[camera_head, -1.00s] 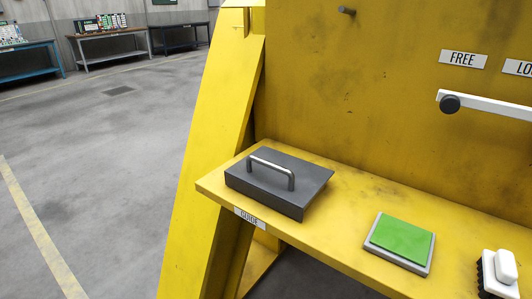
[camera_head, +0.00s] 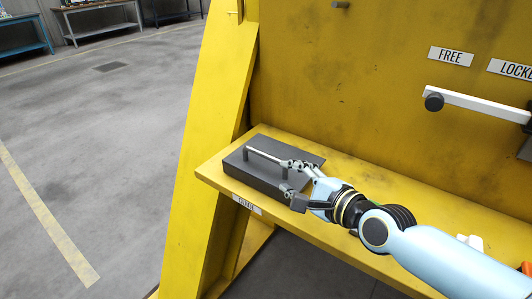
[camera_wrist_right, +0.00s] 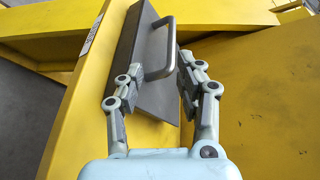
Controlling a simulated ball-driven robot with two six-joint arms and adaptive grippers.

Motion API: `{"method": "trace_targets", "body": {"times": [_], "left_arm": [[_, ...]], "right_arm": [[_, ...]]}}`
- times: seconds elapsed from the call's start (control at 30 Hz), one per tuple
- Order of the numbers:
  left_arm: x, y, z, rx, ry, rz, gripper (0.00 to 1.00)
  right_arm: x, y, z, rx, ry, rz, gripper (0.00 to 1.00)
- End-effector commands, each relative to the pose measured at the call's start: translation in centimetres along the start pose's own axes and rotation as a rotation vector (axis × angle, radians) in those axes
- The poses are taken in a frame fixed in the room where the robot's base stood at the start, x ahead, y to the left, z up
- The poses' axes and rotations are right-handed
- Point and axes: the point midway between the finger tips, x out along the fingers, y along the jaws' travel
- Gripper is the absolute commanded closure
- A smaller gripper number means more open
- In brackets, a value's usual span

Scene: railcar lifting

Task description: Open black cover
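The black cover (camera_head: 262,177) is a dark grey flat box with a metal bar handle (camera_head: 264,155) on top. It lies closed on the yellow shelf, near the shelf's left end. My right gripper (camera_head: 286,177) is open at the handle's right end, over the cover. In the right wrist view, the fingers of the gripper (camera_wrist_right: 151,86) are spread apart, with the handle (camera_wrist_right: 165,55) between or just beyond their tips. I cannot tell whether a finger touches it. The cover (camera_wrist_right: 143,62) shows behind the fingers. My left gripper is not in view.
The yellow shelf (camera_head: 217,172) carries a label at its front edge. A yellow wall (camera_head: 340,75) rises behind it, with a white lever (camera_head: 480,105) and labels at right. My right arm hides much of the shelf's right part. Open floor lies at left.

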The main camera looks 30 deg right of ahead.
Motion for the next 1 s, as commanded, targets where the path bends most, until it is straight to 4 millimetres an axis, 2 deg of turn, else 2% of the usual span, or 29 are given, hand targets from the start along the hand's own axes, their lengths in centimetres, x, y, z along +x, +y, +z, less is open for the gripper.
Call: {"method": "trace_targets", "body": {"times": [0.1, 0.23, 0.5, 0.7, 1.0], "left_arm": [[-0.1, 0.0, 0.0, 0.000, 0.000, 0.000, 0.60], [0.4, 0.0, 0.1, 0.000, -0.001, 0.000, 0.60], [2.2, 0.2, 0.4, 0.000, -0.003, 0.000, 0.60], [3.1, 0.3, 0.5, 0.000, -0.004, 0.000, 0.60], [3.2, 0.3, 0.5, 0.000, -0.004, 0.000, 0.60]], "right_arm": [[0.4, -1.1, -0.4, 0.100, 0.003, -0.051, 0.64], [1.8, -1.3, -0.5, 0.116, 0.002, -0.060, 0.64], [7.2, -1.4, -0.5, 0.113, 0.002, -0.058, 0.64], [10.1, -1.6, -0.5, 0.111, 0.003, -0.055, 0.64], [11.0, -1.8, -0.4, 0.110, 0.003, -0.054, 0.64]]}}
